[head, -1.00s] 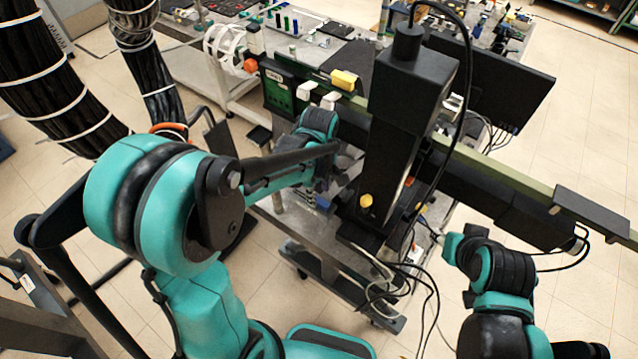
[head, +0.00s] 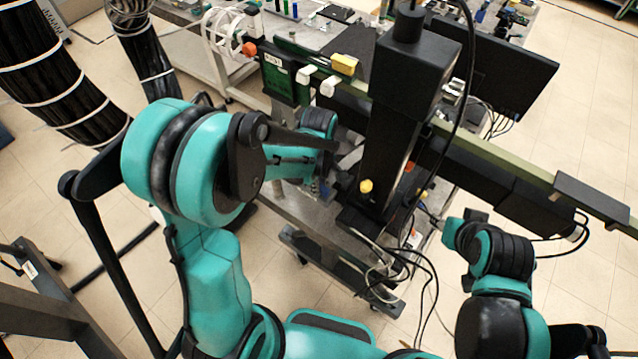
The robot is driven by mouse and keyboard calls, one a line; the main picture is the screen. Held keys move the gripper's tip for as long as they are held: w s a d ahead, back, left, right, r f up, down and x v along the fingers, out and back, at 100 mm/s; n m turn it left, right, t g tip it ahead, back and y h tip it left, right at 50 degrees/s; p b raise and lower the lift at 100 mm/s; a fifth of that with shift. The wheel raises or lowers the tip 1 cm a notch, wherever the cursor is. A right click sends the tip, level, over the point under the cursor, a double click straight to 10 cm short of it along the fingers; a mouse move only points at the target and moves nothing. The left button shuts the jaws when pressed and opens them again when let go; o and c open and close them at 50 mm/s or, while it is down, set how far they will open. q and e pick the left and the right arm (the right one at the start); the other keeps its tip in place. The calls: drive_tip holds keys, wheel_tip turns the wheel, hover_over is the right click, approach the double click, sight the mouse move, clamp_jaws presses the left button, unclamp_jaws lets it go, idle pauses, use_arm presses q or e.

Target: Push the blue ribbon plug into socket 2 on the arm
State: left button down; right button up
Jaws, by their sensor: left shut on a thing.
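My left arm reaches in over the grey metal table. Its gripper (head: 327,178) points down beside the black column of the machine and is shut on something. A small bluish patch shows at its fingertips and looks like the blue ribbon plug, but the arm and distance hide its shape. Socket 2 and the arm that carries it cannot be made out. My right gripper (head: 432,217) is to the right of the column, by the cables. Its fingers are too small and dark to tell whether they are open.
The black upright machine column (head: 393,150) stands between my two grippers. A long green and black rail (head: 500,165) crosses behind it to the right. Loose cables (head: 410,268) hang below the column. A black monitor (head: 500,68) stands behind. Bare floor lies at the right.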

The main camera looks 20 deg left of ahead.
use_arm(q)
drive_tip(key=shift+r, duration=0.3)
drive_tip(key=shift+r+p, duration=0.35)
drive_tip(key=shift+p, duration=0.05)
drive_tip(key=shift+r, duration=0.4)
drive_tip(key=shift+r+p, duration=1.25)
drive_tip(key=shift+r, duration=0.5)
